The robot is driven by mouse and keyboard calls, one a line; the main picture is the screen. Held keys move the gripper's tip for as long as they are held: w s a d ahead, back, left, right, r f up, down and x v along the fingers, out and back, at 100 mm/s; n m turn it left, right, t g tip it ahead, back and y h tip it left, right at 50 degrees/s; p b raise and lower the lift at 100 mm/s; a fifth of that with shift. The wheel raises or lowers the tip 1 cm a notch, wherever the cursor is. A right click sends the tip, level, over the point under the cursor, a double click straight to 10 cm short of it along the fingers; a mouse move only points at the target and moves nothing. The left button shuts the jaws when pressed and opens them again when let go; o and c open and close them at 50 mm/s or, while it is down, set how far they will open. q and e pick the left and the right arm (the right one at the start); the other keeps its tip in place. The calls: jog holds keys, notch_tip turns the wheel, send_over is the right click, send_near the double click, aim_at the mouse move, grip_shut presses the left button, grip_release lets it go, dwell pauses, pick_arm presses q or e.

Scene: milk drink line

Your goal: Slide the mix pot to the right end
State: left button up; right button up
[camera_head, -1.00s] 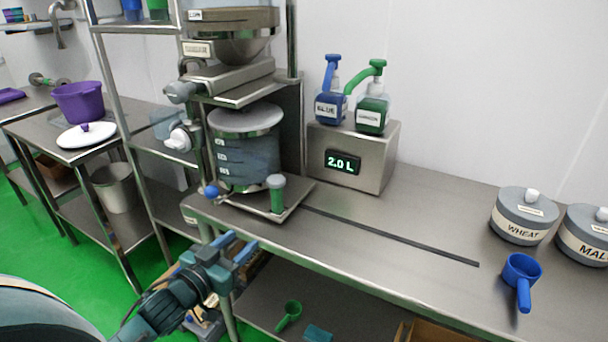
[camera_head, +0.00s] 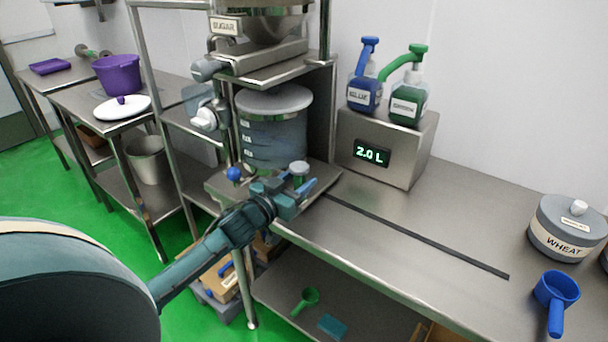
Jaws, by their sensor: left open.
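The mix pot (camera_head: 273,138) is a translucent grey-blue vessel with a pale rim and level marks. It stands upright on a metal sled at the left end of the table, under the sugar hopper. A dark slot (camera_head: 420,238) runs from the sled toward the table's right end. My right gripper is not in view.
A metal box reading 2.0 L (camera_head: 385,145) carries a blue pump bottle (camera_head: 364,90) and a green pump bottle (camera_head: 408,100) behind the slot. The wheat canister (camera_head: 567,228) and a blue scoop (camera_head: 556,290) stand at the right. The tabletop along the slot is clear.

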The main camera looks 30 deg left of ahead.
pick_arm(q)
jog(key=shift+w+d, duration=0.1)
jog(key=shift+w, duration=1.25)
grip_shut()
